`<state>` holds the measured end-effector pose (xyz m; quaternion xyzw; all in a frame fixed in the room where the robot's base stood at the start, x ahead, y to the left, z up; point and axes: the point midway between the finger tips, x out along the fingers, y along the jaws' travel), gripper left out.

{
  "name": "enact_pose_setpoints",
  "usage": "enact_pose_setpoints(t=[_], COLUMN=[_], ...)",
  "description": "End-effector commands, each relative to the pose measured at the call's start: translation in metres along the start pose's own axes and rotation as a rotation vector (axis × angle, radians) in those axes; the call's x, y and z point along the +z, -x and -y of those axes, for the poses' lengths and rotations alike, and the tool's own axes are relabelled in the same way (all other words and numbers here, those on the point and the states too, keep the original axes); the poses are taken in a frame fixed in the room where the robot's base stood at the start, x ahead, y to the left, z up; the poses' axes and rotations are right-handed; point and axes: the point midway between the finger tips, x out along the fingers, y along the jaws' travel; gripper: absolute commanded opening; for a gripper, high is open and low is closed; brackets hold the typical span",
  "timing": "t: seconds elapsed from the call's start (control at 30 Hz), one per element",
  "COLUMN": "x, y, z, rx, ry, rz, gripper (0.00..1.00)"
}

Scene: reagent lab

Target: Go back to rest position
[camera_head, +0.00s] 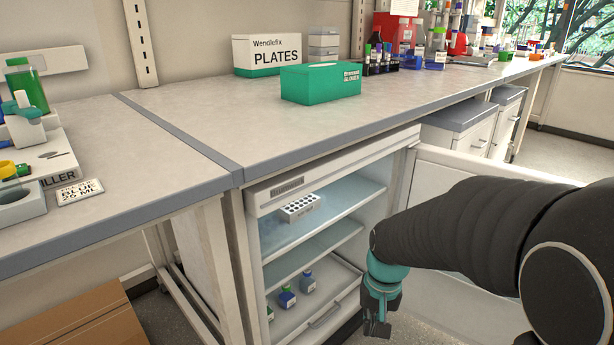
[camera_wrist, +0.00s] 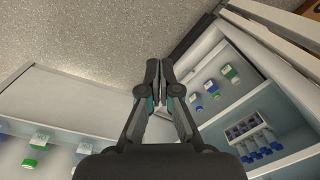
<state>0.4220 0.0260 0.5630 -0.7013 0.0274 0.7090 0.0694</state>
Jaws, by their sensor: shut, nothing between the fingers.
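My gripper (camera_head: 377,326) hangs pointing down in front of the open fridge (camera_head: 252,209) under the bench, to the right of its opening. In the wrist view my gripper (camera_wrist: 159,68) is shut, with its fingers together and nothing between them. The fridge interior shows on the right of that view. My arm reaches in from the right in the head view and hides part of the open fridge door (camera_head: 455,170).
A white tube rack (camera_head: 300,207) stands on the fridge's upper shelf. Blue-capped bottles (camera_head: 287,297) stand in the bottom drawer. On the bench are a green glove box (camera_head: 320,83) and a PLATES box (camera_head: 268,54). A cardboard box (camera_head: 80,322) lies at lower left.

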Motion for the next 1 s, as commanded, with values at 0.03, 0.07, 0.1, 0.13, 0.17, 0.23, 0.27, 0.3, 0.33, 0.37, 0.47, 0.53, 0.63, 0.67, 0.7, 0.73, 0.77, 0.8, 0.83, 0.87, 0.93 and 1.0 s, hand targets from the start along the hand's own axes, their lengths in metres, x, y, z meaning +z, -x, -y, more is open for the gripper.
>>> enact_pose_setpoints(t=[0.03,0.07,0.1,0.13,0.17,0.23,0.27,0.3,0.33,0.37,0.47,0.53,0.63,0.67,0.7,0.73,0.77,0.8,0.83,0.87,0.93,1.0], x=[0.010,0.016,0.024,0.029,0.035,0.047,0.053,0.060,0.065,0.070,0.085,0.095,0.107,0.110,0.113,0.115,0.117,0.119,0.120,0.121,0.123,0.124], y=[0.012,0.018,0.026,0.031,0.037,0.048,0.053,0.059,0.064,0.068,0.082,0.092,0.106,0.110,0.115,0.119,0.124,0.129,0.132,0.135,0.140,0.142], z=[-0.003,-0.005,-0.008,-0.009,-0.011,-0.015,-0.017,-0.019,-0.021,-0.022,-0.027,-0.029,-0.032,-0.032,-0.033,-0.033,-0.033,-0.034,-0.034,-0.034,-0.034,-0.034], rx=[0.003,0.006,0.010,0.012,0.014,0.021,0.024,0.027,0.029,0.031,0.036,0.037,0.036,0.034,0.033,0.031,0.030,0.028,0.028,0.027,0.025,0.025], ry=[0.031,0.051,0.073,0.089,0.102,0.129,0.138,0.147,0.152,0.154,0.157,0.159,0.158,0.157,0.156,0.155,0.154,0.153,0.153,0.152,0.151,0.150], rz=[-0.024,-0.035,-0.049,-0.062,-0.074,-0.105,-0.119,-0.138,-0.153,-0.169,-0.228,-0.274,-0.343,-0.363,-0.388,-0.406,-0.424,-0.446,-0.460,-0.472,-0.491,-0.501], gripper=[0.00,0.00,0.00,0.00,0.00,0.00,0.00,0.00,0.00,0.00,0.00,0.00,0.00,0.00,0.00,0.00,0.00,0.00,0.00,0.00,0.00,0.00])
